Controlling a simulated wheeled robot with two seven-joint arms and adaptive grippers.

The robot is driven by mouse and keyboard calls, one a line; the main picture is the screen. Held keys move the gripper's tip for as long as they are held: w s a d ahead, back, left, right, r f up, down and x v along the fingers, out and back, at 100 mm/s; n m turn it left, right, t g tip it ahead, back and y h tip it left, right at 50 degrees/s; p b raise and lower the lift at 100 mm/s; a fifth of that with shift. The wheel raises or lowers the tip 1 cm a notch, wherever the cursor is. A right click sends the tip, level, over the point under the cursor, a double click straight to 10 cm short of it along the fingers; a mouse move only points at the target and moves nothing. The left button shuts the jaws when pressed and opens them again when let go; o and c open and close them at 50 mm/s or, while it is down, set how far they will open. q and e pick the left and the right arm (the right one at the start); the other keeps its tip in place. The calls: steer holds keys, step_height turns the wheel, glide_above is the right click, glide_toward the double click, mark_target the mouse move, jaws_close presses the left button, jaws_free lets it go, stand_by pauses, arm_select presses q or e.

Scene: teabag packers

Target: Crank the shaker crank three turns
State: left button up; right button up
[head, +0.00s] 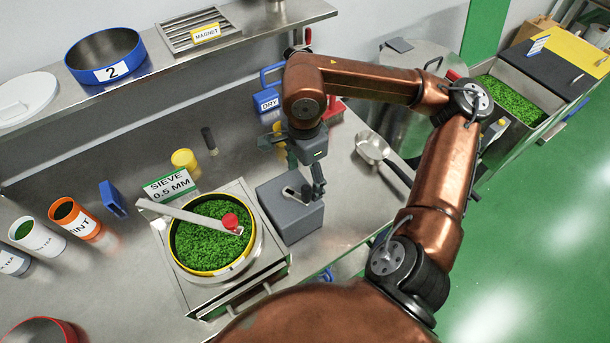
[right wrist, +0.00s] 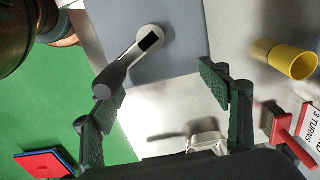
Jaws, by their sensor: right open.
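The shaker crank (head: 297,194) sits on top of a grey box (head: 292,222) beside the sieve. In the right wrist view the crank (right wrist: 136,59) is a pale arm running from a round white hub down left to a dark grey handle. My right gripper (head: 305,176) is open and hangs just above the box. In its wrist view the fingers (right wrist: 168,105) are spread wide, and the handle's end overlaps the left finger's tip; I cannot tell whether they touch. The round sieve (head: 256,240) holds green leaf, with a metal bar and red knob across it. My left gripper is out of view.
A sign reading "3 TURNS" (right wrist: 311,127) and a yellow cup (right wrist: 292,62) are at the wrist view's right. A metal scoop (head: 372,147) lies right of the gripper. Tins (head: 37,239) stand at the left, under a shelf (head: 140,88).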

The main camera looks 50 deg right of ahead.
mark_target(306, 194)
steer(key=shift+o, duration=0.9)
steer(key=shift+s+a+r+p, duration=0.15)
steer(key=shift+s+a+p, duration=0.15)
steer(key=shift+s+a, duration=0.6)
steer(key=shift+s+a+r+p, duration=0.1)
steer(key=shift+s+a+p, duration=0.2)
steer(key=shift+s+a, duration=0.6)
steer(key=shift+d, duration=0.1)
steer(key=shift+c, duration=0.2)
